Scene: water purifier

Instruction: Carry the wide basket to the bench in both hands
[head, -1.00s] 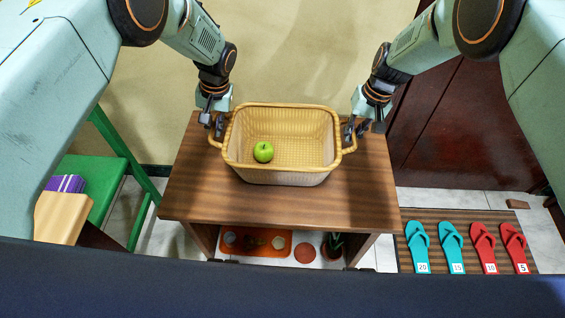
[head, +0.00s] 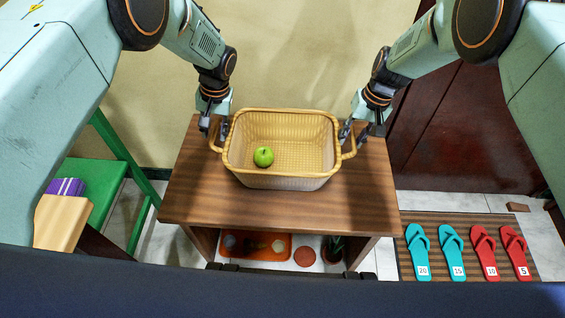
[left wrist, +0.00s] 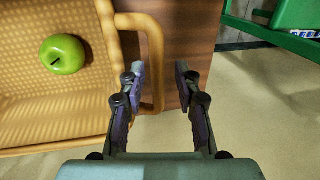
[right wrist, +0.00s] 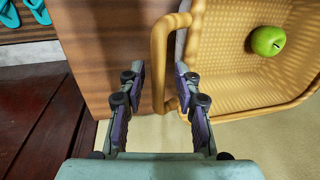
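The wide tan woven basket (head: 277,180) stands upright on a brown wooden table (head: 300,208), with a green apple (head: 263,156) inside. My left gripper (head: 214,130) is at the basket's left handle (head: 216,146). In the left wrist view, the fingers (left wrist: 159,76) are apart, with the handle bar (left wrist: 156,62) between them. My right gripper (head: 353,133) is at the right handle (head: 349,154). In the right wrist view, its fingers (right wrist: 158,78) are also apart on either side of the handle bar (right wrist: 158,60). Both grippers are open. I cannot tell which surface is the bench.
A green stool (head: 100,178) with a purple striped item (head: 65,187) stands left of the table. An orange tray (head: 257,256) and a plant pot (head: 331,255) are below the tabletop. Several numbered slippers (head: 451,250) lie on a mat at right. The tabletop's front is clear.

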